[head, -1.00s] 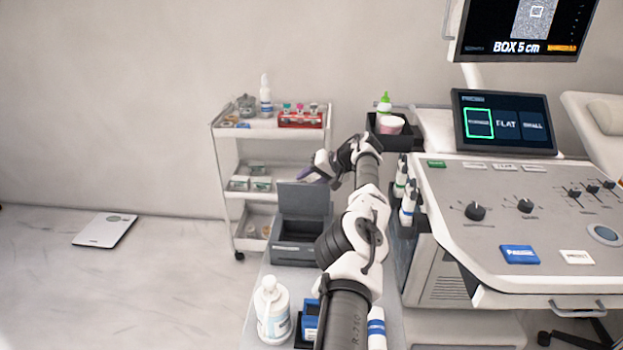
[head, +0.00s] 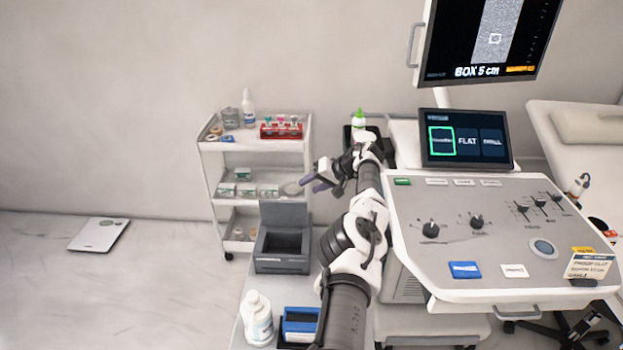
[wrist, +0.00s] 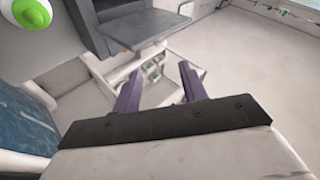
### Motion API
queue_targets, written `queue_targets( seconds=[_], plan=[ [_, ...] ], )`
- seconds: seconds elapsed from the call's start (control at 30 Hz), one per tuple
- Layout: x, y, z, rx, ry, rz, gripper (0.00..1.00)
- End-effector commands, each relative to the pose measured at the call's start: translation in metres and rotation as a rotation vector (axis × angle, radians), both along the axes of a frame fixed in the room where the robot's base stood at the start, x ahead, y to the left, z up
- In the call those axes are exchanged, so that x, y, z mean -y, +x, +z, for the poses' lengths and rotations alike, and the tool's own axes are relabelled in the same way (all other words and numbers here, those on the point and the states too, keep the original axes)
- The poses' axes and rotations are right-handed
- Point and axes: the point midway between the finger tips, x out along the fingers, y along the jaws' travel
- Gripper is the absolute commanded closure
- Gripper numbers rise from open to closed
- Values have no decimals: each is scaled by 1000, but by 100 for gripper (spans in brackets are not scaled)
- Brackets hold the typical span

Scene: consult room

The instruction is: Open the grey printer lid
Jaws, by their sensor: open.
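The grey printer (head: 282,264) sits on the counter left of my arm. Its lid (head: 284,216) stands raised at the back, and the dark inside of the box is visible. My gripper (head: 310,183) is above and slightly right of the lid's top edge, with its purple fingers apart and nothing between them. It looks clear of the lid. In the wrist view, my gripper's two fingers (wrist: 160,85) are spread and empty. A grey panel (wrist: 145,28), apparently the lid, lies beyond them near the top.
A white trolley (head: 256,157) with bottles and small boxes stands behind the printer. The ultrasound console (head: 500,225) is close on the right.

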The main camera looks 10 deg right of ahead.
Motion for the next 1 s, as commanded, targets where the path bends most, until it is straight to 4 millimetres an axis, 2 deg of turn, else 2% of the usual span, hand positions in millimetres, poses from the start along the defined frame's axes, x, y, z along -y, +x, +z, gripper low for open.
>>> queue_targets(
  seconds=[0.03, 0.2, 0.77, 0.87, 0.97, 1.0],
  plan=[
    [1, -1, 10, -1, 0, 1, 57],
    [2, -3, 17, -1, 0, 4, 57],
    [3, -5, 17, 0, -1, 6, 57],
    [-18, 3, 17, 37, 1, 49, 57],
    [-67, 19, 20, 132, 10, 146, 57],
    [-94, 26, 23, 185, 17, 195, 57]
  ],
)
